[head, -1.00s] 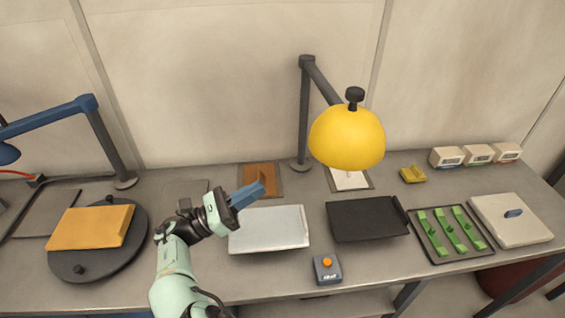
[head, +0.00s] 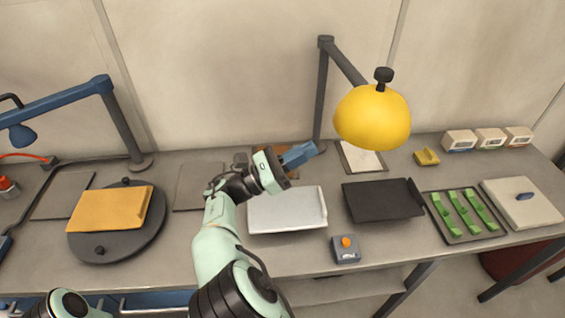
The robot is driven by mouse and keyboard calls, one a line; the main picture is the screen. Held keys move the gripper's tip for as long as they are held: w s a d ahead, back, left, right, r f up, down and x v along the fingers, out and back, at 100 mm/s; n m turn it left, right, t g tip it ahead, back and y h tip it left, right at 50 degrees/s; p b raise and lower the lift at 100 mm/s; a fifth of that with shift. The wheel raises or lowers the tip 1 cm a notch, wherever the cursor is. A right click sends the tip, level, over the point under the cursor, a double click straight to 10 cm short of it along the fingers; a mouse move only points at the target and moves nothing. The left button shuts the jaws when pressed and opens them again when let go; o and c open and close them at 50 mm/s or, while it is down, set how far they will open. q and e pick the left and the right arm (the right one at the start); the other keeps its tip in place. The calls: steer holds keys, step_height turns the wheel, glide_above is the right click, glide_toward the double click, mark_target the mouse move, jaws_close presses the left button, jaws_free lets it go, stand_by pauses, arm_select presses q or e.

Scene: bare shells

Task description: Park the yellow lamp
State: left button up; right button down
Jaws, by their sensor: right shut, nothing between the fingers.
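The yellow lamp (head: 372,118) has a domed shade with a dark knob (head: 383,78) on top. It hangs from a dark jointed arm on a grey post (head: 320,98) at the back of the bench, over a white card on a dark mat (head: 360,158). My right gripper (head: 300,154) has blue fingers, shut and empty. In the picture it is left of and below the shade, apart from it, and in front of the lamp post's foot. It partly covers a brown panel behind it. My left gripper is out of view.
A blue lamp (head: 55,106) stands at left, beside an orange board on a dark turntable (head: 85,245). A white tray (head: 287,210), a black tray (head: 382,201), a button box (head: 345,250), and a tray of green pieces (head: 462,238) line the front. Small white boxes (head: 489,139) stand back right.

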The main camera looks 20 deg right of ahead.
mark_target(339, 133)
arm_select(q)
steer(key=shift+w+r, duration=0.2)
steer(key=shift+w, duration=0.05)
arm_select(e)
steer(key=shift+x, duration=2.35)
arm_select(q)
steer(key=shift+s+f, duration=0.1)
arm_select(e)
steer(key=shift+d, duration=0.1)
